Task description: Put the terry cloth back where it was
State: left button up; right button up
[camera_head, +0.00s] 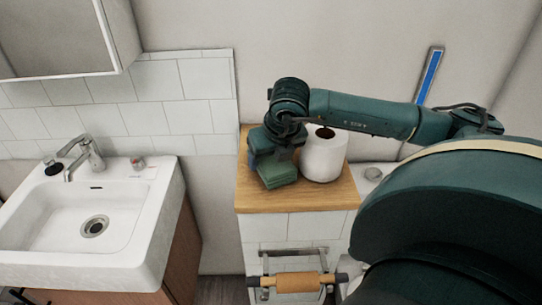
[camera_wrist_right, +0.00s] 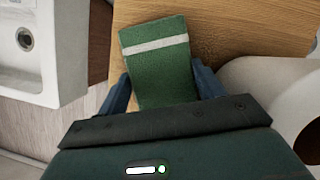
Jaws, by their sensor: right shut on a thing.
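The terry cloth (camera_wrist_right: 158,68) is a green folded cloth with a white stripe. In the right wrist view it sits between the two fingers of my right gripper (camera_wrist_right: 160,92), which is shut on it. In the head view the green cloth (camera_head: 279,174) shows under my right gripper (camera_head: 270,158), at the left part of the wooden counter top (camera_head: 300,203). I cannot tell whether the cloth touches the wood. My left gripper is not in view.
A white paper roll (camera_head: 323,156) stands upright on the counter, close to the right of my right gripper. A white sink (camera_head: 95,215) with a tap is at the left, across a gap. A rail with a brown roll (camera_head: 297,282) is below the counter's front.

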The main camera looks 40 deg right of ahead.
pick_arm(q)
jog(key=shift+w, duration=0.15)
pick_arm(e)
jog(key=shift+f, duration=0.15)
jog(key=shift+f, duration=0.15)
jog(key=o, duration=0.6)
jog(key=shift+r, duration=0.25)
jog(key=shift+s+r, duration=0.1)
jog(key=shift+r, duration=0.3)
pick_arm(q)
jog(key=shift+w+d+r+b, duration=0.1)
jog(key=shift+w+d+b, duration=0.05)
jog(key=shift+b, duration=0.3)
pick_arm(e)
jog(key=v, duration=1.1)
jog(key=shift+s+a, duration=0.1)
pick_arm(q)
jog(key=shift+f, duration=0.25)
